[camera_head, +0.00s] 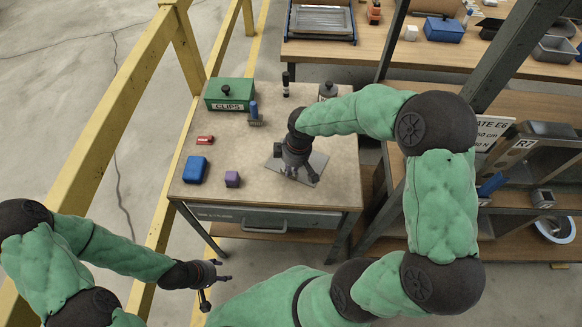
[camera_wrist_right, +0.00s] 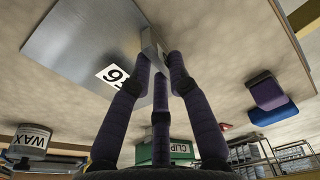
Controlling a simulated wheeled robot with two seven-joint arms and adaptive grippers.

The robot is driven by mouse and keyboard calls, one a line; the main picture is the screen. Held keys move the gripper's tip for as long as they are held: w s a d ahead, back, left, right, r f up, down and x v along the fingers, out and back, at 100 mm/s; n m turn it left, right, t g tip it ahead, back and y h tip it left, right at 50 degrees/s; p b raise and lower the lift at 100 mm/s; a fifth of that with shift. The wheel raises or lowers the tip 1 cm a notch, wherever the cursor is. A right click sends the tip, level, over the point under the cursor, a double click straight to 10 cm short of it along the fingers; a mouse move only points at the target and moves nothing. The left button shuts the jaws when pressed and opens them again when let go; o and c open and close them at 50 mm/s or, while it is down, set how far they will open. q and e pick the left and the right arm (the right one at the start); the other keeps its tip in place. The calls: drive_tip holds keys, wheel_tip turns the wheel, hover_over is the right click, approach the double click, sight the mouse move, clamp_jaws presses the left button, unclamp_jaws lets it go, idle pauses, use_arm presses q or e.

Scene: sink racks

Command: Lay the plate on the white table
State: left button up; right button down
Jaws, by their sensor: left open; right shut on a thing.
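A flat grey plate (camera_head: 318,163) is at the worktable (camera_head: 335,195), whose top looks beige. In the right wrist view the plate (camera_wrist_right: 85,45) carries a white label with black characters and a small grey block (camera_wrist_right: 153,42) that seems to be its grip. My right gripper (camera_head: 300,172) points down over the plate. In the wrist view its dark fingers (camera_wrist_right: 154,62) are shut on that block. I cannot tell whether the plate rests on the top or is slightly raised. My left gripper (camera_head: 220,280) is open and empty, in front of the table at lower left.
A yellow rail (camera_head: 125,125) runs left; shelving (camera_head: 520,155) stands right.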

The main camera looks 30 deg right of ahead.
drive_tip(key=shift+f, duration=0.15)
drive_tip(key=c, duration=1.2)
unclamp_jaws()
drive_tip(key=shift+o, duration=0.2)
drive_tip(key=shift+r, duration=0.6)
wheel_tip(320, 180, up, 11)
drive_tip(key=s+d+p, duration=0.1)
drive_tip(key=p, duration=0.2)
drive_tip(key=shift+s+p, duration=0.25)
drive_tip(key=shift+p, duration=0.05)
